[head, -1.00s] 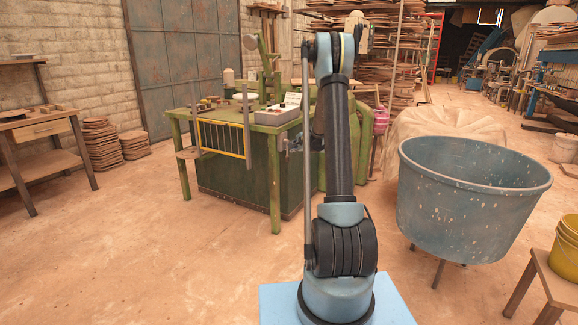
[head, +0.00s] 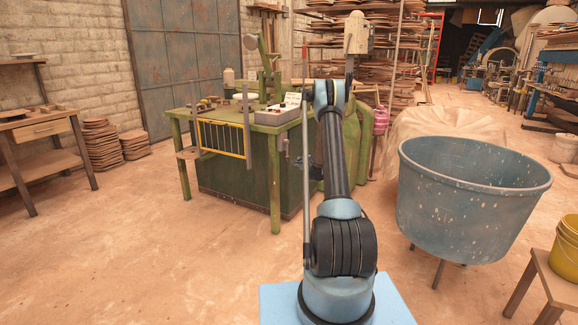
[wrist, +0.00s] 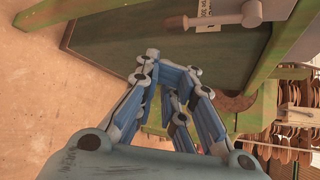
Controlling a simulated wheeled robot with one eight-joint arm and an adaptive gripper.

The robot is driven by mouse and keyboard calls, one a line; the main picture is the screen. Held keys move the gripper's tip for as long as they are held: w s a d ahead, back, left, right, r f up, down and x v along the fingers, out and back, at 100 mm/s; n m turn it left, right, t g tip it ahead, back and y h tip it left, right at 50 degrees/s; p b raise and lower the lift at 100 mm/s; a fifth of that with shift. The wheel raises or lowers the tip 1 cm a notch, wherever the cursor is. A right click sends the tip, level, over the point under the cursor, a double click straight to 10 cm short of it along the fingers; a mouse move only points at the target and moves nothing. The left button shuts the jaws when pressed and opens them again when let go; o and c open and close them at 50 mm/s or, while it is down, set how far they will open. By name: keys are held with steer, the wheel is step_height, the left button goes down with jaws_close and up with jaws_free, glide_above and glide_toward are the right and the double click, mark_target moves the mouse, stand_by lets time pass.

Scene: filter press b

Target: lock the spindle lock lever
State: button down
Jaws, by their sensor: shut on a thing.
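In the wrist view a grey-brown handle with a round knob end (wrist: 215,19) lies across the top, beside a small label, over the dark green panel. It looks like the spindle lock lever; the label is too cut off to read fully. My gripper (wrist: 172,68) is below it in that view, with a visible gap between fingertips and handle. Its blue fingers are drawn together; what lies between them cannot be made out.
The bench's green edge (wrist: 100,12) runs along the top left of the wrist view. A blue tub (head: 470,205) stands right of my arm, with a yellow bucket (head: 566,245) on a stool at the far right.

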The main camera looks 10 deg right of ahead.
steer(key=shift+w, duration=0.15)
steer(key=x, duration=1)
steer(key=shift+s+a+r, duration=0.4)
steer(key=shift+a+r, duration=0.1)
steer(key=shift+a, duration=0.3)
steer(key=shift+s+a+r, duration=0.35)
steer(key=shift+a+r, duration=0.2)
steer(key=shift+a, duration=0.2)
stand_by(0.5)
steer(key=w+d, duration=0.2)
steer(key=d, duration=0.2)
steer(key=s, duration=1)
steer(key=shift+d, duration=0.45)
steer(key=shift+f, duration=0.1)
